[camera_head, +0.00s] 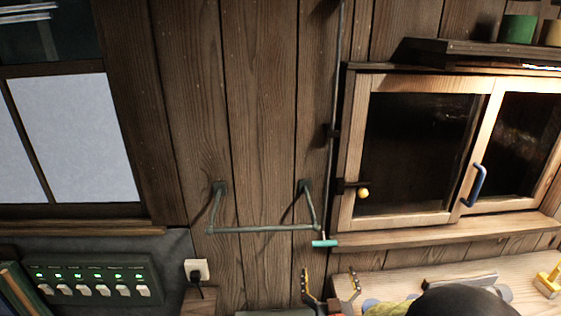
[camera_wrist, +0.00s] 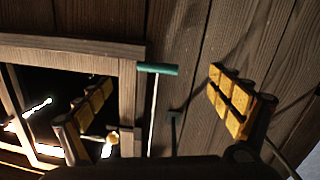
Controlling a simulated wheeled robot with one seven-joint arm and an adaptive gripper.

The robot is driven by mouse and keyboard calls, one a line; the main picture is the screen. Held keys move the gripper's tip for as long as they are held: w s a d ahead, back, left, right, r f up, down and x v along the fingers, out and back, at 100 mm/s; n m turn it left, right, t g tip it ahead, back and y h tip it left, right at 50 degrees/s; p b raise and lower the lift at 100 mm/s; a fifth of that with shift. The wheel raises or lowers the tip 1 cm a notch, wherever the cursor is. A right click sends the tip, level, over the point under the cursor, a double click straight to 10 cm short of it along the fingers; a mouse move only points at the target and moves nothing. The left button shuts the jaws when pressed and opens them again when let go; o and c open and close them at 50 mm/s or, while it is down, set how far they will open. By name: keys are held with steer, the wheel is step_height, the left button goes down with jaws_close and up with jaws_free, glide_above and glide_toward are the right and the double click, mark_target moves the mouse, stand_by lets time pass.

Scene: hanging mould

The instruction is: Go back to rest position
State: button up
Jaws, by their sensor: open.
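My gripper (camera_head: 331,289) is at the bottom middle of the head view, its two yellow-padded fingers spread apart and empty. In the wrist view my gripper (camera_wrist: 160,105) also shows open, with nothing between the pads. A teal T-shaped handle (camera_head: 325,243) hangs at the lower end of a thin rod, beside the right end of a wall bar (camera_head: 265,229). In the wrist view the teal handle (camera_wrist: 156,69) shows beyond the gap between the fingers, apart from them. No mould can be made out.
A wooden-framed window (camera_head: 420,150) with a blue handle (camera_head: 474,185) and a yellow knob (camera_head: 363,193) is at right, above a sill. A shelf (camera_head: 480,53) holds a green pot (camera_head: 517,29). A green switch panel (camera_head: 92,281) and a socket (camera_head: 196,270) are at lower left.

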steer(key=s+a+f+g+y, duration=0.15)
steer(key=s+f+g, duration=0.3)
steer(key=f, duration=0.65)
steer(key=s+a+f+g+b, duration=0.1)
steer(key=s+a+f+g, duration=0.1)
steer(key=s+g, duration=0.45)
steer(key=s+d+r+b, duration=0.2)
steer(key=s+r+b, duration=0.1)
steer(key=s+r, duration=0.5)
steer(key=s+d+r+b, duration=0.2)
steer(key=s+r+b, duration=0.1)
steer(key=s+r, duration=0.6)
step_height(320, 180, up, 2)
steer(key=shift+d+r+m+g+b, duration=0.2)
steer(key=shift+d+m+g+b, duration=0.1)
steer(key=shift+m+g+b, duration=0.1)
